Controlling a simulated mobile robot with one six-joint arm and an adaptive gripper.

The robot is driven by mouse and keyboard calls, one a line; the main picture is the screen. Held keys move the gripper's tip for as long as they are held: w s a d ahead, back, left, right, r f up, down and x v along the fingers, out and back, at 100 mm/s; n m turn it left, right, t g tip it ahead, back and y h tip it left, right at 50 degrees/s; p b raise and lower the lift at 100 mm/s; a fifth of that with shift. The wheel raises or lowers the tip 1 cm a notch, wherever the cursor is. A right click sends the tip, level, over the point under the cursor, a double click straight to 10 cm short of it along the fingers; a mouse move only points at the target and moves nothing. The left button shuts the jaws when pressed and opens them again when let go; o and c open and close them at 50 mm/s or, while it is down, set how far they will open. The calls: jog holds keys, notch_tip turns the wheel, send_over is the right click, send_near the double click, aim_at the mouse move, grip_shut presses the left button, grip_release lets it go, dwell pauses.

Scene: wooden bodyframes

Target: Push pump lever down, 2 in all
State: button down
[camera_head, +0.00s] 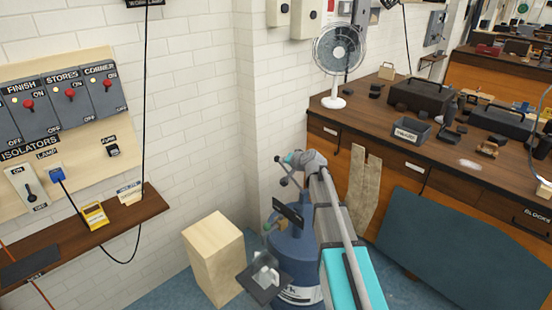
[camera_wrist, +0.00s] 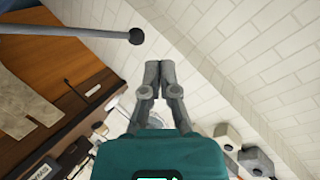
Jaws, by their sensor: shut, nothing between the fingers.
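In the wrist view a grey rod with a black ball end (camera_wrist: 95,33), which looks like the pump lever, comes in from the upper left. Its ball is left of and apart from my gripper's fingertips (camera_wrist: 164,66). The fingers are together with nothing between them. In the head view my arm reaches over a blue cylinder (camera_head: 299,262) on the floor, with my gripper end near its top. The fingers are too small there to tell apart from the dark parts around them. Most of the cylinder's right side is hidden behind my arm.
A wooden block (camera_head: 214,255) stands left of the cylinder. A workbench (camera_head: 340,118) with a fan (camera_head: 338,50), a toolbox (camera_head: 420,97) and a grey bin (camera_head: 411,131) is at the right. A wall shelf (camera_head: 130,212) and isolator switches (camera_head: 70,97) are at the left.

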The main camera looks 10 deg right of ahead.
jog(key=w+d+r+m+t, duration=0.2)
jog(key=w+d+r, duration=0.1)
jog(key=w, duration=0.4)
jog(key=shift+d+r+m+t+h, duration=0.15)
jog(key=shift+r+m+t+h, duration=0.15)
jog(key=shift+r+t+h, duration=0.1)
jog(key=shift+f, duration=0.25)
jog(key=b, duration=0.8)
send_over(281, 164)
jog(key=shift+s+f, duration=0.15)
jog(key=shift+f, duration=3.5)
jog(key=shift+f, duration=0.1)
jog(key=shift+w+f, duration=0.2)
jog(key=shift+f, duration=0.05)
